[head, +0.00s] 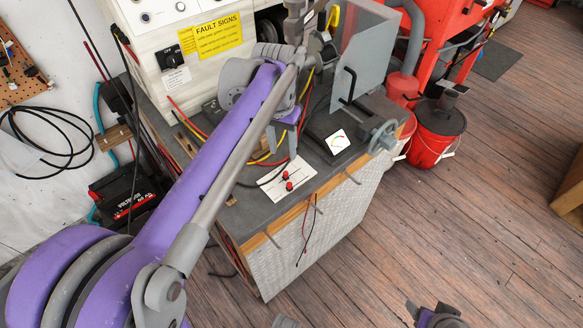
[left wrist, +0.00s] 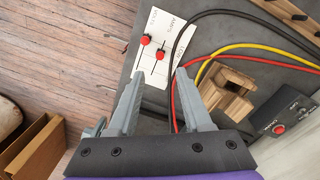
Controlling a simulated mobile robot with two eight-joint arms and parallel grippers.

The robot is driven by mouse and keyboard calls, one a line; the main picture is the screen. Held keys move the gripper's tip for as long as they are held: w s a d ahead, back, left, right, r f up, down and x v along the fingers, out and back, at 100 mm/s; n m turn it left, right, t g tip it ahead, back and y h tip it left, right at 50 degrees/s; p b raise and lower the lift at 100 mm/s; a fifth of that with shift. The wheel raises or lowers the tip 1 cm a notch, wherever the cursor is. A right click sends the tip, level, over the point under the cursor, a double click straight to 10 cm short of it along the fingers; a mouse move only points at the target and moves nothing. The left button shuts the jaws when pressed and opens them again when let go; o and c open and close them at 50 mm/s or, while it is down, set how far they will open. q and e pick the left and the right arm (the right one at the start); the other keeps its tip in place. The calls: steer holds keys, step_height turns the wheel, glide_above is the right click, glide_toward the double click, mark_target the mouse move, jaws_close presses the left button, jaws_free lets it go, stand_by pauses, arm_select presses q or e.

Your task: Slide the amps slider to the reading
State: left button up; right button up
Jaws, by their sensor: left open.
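A white card (head: 287,182) with two slots and two red knobs lies on the grey bench top, and shows in the left wrist view (left wrist: 150,72). One red knob (left wrist: 145,40) is by the shorter-looking label at left; the other red knob (left wrist: 160,54) is in the slot that seems to be marked AMPS. Both knobs sit near the upper ends of their slots in that view. A meter (head: 338,142) with a white dial stands beyond the card; its reading is too small to read. My left gripper (left wrist: 157,77) is open and empty above the card, its fingertips short of the knobs.
Red, yellow and black cables (left wrist: 245,47) run beside the card. A wooden block (left wrist: 226,92) and a dark box with a red button (left wrist: 278,129) are close by. A hand wheel (head: 383,137) is on the bench edge. A purple and grey part of mine shows at bottom right.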

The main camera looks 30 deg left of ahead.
mark_target(286, 172)
arm_select(q)
steer(key=f, duration=0.8)
steer(key=shift+d+b, duration=0.2)
steer(key=shift+b, duration=0.2)
jaws_close()
steer(key=shift+w, duration=0.1)
stand_by(0.8)
